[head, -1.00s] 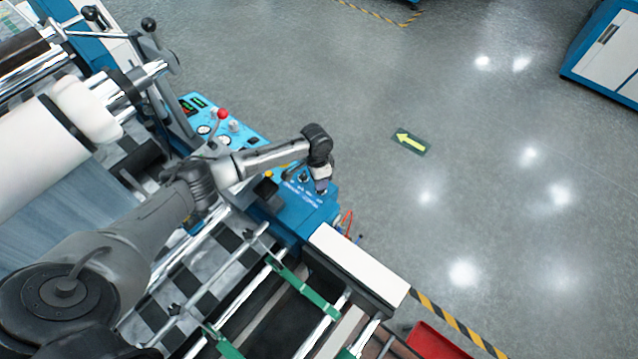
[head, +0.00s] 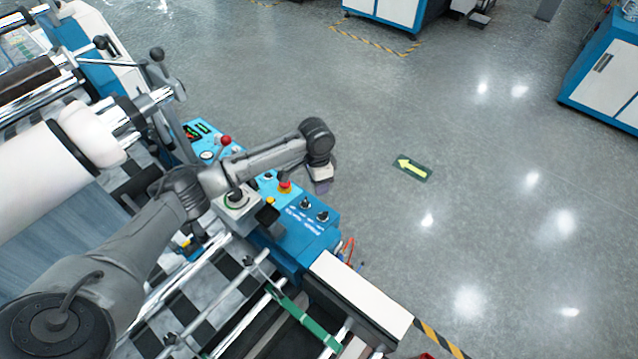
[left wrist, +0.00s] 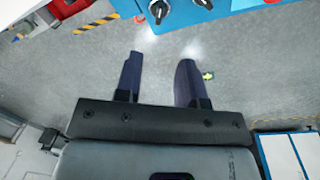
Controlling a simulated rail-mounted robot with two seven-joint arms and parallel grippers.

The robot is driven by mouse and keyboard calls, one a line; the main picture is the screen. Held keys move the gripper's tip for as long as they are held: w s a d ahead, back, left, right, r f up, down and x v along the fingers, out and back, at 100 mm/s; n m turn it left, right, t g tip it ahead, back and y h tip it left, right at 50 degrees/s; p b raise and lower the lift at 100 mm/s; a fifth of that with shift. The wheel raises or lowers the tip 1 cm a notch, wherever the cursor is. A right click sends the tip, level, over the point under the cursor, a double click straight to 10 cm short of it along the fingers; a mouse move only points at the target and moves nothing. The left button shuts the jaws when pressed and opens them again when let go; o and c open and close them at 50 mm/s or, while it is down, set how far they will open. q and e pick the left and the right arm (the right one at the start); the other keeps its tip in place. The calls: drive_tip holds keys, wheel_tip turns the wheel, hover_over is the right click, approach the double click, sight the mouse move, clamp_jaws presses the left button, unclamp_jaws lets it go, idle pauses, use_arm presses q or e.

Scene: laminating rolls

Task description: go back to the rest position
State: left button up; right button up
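My left arm reaches across the machine from the lower left in the head view. My left gripper (head: 322,184) is past the far edge of the blue control panel (head: 290,232), and grey floor shows behind it. In the left wrist view the two dark fingers of the left gripper (left wrist: 160,66) stand apart with only floor between them, so it is open and empty. The panel's edge with black knobs (left wrist: 159,8) is at the top of that view, apart from the fingertips. My right gripper is in neither view.
A red button (head: 285,187) and black knobs (head: 322,216) stand up from the panel. A large white roll (head: 40,165) is at the left. A white-topped beam (head: 362,295) extends at the lower right. The floor with the arrow sign (head: 412,168) is open.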

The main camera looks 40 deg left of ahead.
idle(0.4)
use_arm(q)
drive_tip(key=w+d+r+t+y, duration=0.1)
drive_tip(key=w+d+r+t, duration=0.15)
drive_tip(key=r, duration=0.25)
drive_tip(key=w+d+r+m+t+y, duration=0.1)
drive_tip(key=r+t, duration=0.2)
drive_tip(key=r, duration=0.1)
drive_tip(key=w+d+r+t+y, duration=0.1)
drive_tip(key=d+r+t, duration=0.15)
drive_tip(key=r, duration=0.25)
drive_tip(key=s+d+r+t, duration=0.2)
drive_tip(key=s+d, duration=0.1)
drive_tip(key=d, duration=0.1)
drive_tip(key=s+d+f+n+g+h, duration=0.1)
drive_tip(key=s+d+f+g, duration=0.1)
drive_tip(key=s+f, duration=0.7)
drive_tip(key=s+d+f+n+g, duration=0.15)
drive_tip(key=s+f, duration=0.45)
drive_tip(key=s, duration=0.8)
drive_tip(key=s+d+f+n+g+h, duration=0.1)
drive_tip(key=s+f+n+g, duration=0.15)
drive_tip(key=s+f, duration=0.65)
drive_tip(key=w+p+v, duration=0.2)
drive_tip(key=p+v, duration=1.1)
drive_tip(key=v, duration=0.2)
drive_tip(key=shift+w+r+m, duration=0.2)
drive_tip(key=shift+r+m, duration=0.1)
drive_tip(key=shift+r, duration=0.35)
